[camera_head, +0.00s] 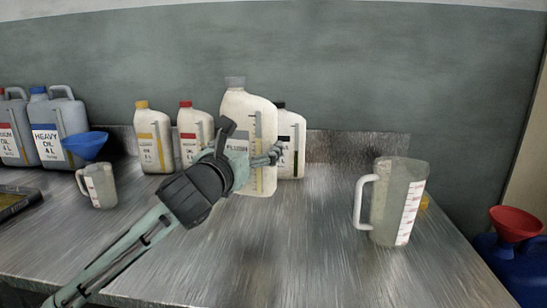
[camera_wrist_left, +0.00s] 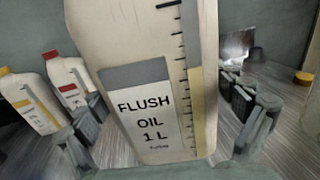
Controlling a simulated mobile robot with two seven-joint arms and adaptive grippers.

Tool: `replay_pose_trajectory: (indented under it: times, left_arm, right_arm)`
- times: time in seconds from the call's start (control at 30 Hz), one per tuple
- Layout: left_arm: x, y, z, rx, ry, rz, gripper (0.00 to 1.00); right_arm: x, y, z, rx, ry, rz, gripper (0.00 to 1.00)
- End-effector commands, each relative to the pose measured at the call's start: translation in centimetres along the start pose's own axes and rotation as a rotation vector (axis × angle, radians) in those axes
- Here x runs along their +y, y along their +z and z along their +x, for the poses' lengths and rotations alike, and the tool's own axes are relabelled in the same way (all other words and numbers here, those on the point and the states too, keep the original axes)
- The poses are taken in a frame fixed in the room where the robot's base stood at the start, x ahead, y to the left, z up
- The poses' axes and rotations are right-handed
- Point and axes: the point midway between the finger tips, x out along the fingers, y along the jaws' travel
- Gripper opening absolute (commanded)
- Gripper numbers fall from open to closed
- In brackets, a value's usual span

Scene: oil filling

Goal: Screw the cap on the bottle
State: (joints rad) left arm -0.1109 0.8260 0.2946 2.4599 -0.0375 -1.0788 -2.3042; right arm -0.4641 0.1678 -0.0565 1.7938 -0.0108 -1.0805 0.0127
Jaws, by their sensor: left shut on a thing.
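A cream bottle labelled FLUSH OIL 1 L (camera_head: 262,118) stands near the back of the metal table, roughly upright. A grey cap (camera_head: 235,82) shows at its top; I cannot tell how tightly it sits. In the left wrist view the bottle (camera_wrist_left: 145,50) fills the middle and its top is out of frame. My left gripper (camera_head: 252,142) is shut on the bottle's body, with a finger (camera_wrist_left: 80,128) on each side. I cannot tell whether the bottle's base touches the table. My right gripper is not in view.
Bottles with a yellow cap (camera_head: 153,140), a red cap (camera_head: 194,135) and a black cap (camera_head: 292,140) stand close by. A jug (camera_head: 397,200) stands right, a yellow object (camera_head: 424,202) behind it. The front middle is clear.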

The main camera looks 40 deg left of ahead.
Motion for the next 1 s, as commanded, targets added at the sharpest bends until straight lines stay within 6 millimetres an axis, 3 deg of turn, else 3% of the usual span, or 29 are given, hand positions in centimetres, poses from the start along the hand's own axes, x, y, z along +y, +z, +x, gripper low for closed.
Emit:
replay_pose_trajectory:
  times: [0.3,1.0]
  left_arm:
    - [2.5,2.0,-1.7,-0.005,-0.001,0.000,0.34]
    - [2.9,2.3,-1.9,-0.005,-0.001,0.000,0.34]
  right_arm:
    - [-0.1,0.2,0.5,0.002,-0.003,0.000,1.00]
    - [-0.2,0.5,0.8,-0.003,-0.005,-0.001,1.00]
